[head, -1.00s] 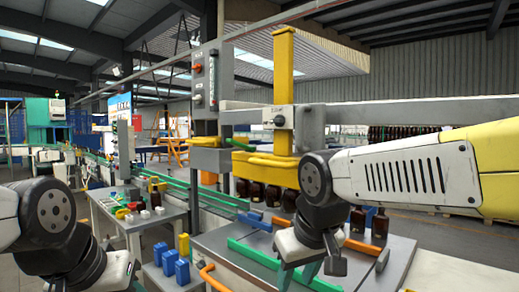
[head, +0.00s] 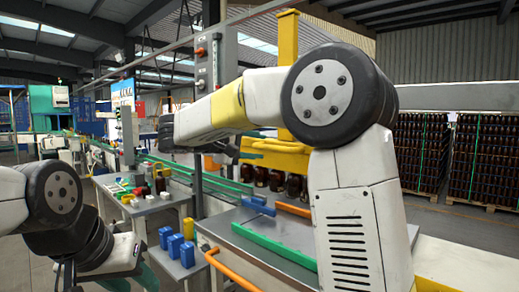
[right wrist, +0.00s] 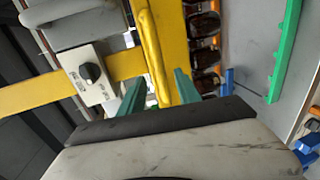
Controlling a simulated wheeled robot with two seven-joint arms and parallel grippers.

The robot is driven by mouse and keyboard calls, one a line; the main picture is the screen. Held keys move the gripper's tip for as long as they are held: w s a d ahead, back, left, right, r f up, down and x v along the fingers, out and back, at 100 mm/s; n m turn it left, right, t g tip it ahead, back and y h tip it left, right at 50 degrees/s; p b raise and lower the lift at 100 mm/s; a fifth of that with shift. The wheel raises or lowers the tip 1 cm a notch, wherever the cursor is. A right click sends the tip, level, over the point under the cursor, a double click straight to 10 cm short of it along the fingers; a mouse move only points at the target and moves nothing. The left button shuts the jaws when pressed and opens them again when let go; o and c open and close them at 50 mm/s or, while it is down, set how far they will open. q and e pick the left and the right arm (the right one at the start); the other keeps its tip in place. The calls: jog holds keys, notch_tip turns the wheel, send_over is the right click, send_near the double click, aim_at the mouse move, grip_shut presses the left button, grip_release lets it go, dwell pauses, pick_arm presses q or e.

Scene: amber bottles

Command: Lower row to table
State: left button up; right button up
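A row of dark amber bottles (head: 275,181) hangs under a yellow lifting head (head: 276,157) at the back of the grey table (head: 275,228). In the right wrist view the bottles (right wrist: 205,52) show beside the yellow frame. My right gripper (right wrist: 159,78) has its green fingers apart, with the yellow handle bar (right wrist: 150,42) lying between them in the picture; I cannot tell whether they touch it. In the head view my right arm hides part of the lifting head and table. My left gripper (head: 108,282) is low at the left, its fingertips cut off.
A green rail (head: 272,245) and blue block (head: 258,206) lie on the table. An orange tube (head: 230,270) runs along its front. Blue blocks (head: 176,247) stand left. A control box with a black knob (right wrist: 90,72) is near the right gripper. Bottle pallets (head: 422,155) stand behind.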

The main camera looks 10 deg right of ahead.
aim_at(266, 148)
jog(key=x, duration=0.5)
jog(key=shift+w+d, duration=0.1)
jog(key=shift+d, duration=0.1)
grip_shut()
dwell(1.2)
